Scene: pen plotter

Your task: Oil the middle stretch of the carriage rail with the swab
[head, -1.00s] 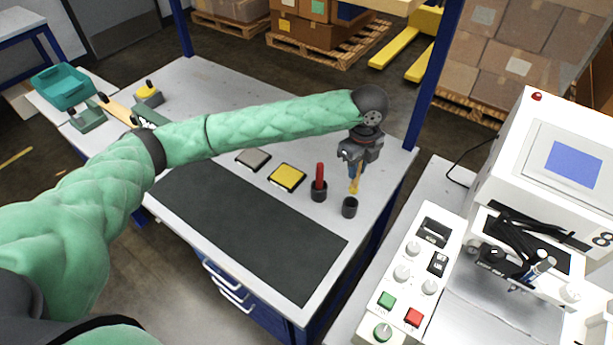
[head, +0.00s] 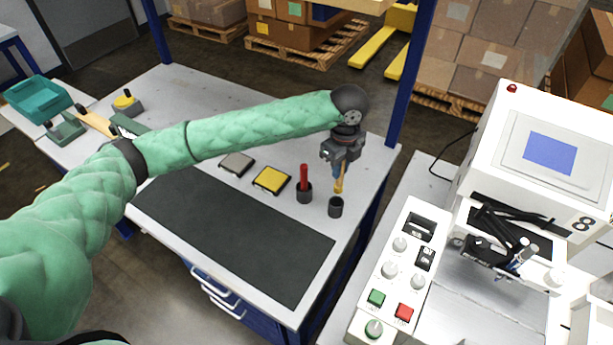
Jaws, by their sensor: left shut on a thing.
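My left gripper (head: 339,166) is shut on the swab (head: 339,184), a thin stick, blue above and yellow-orange below. It holds the swab upright over a small black cup (head: 336,208) on the workbench, with the tip at or just above the cup's mouth; I cannot tell whether it dips inside. The white plotter (head: 548,150) stands at the right, with its dark carriage (head: 486,251) above a grey bed. The carriage rail is hard to make out among the black parts there. My right gripper is not in view.
A red stick stands in a second black cup (head: 304,194). A yellow pad (head: 271,180) and a grey pad (head: 237,164) lie beside it. A dark mat (head: 235,235) covers the bench front. The button panel (head: 395,270) and a blue post (head: 404,90) are near the arm's right.

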